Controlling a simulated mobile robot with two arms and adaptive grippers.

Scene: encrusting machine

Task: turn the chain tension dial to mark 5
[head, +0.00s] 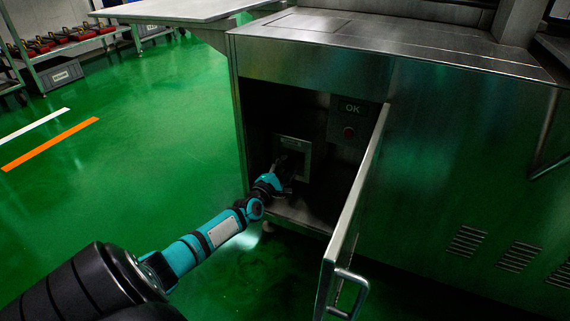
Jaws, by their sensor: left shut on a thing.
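The chain tension dial sits on a small grey panel (293,143) inside the open cabinet, but the dial itself is mostly hidden by my gripper and too dark to read. My left gripper (289,172) reaches into the cabinet at the front of that panel and is shut on the dial. The mark the dial points to cannot be made out. My right gripper is not in view.
The cabinet door (352,215) stands open to the right of my left arm, with a handle (348,292) at its lower edge. Green floor is clear at left.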

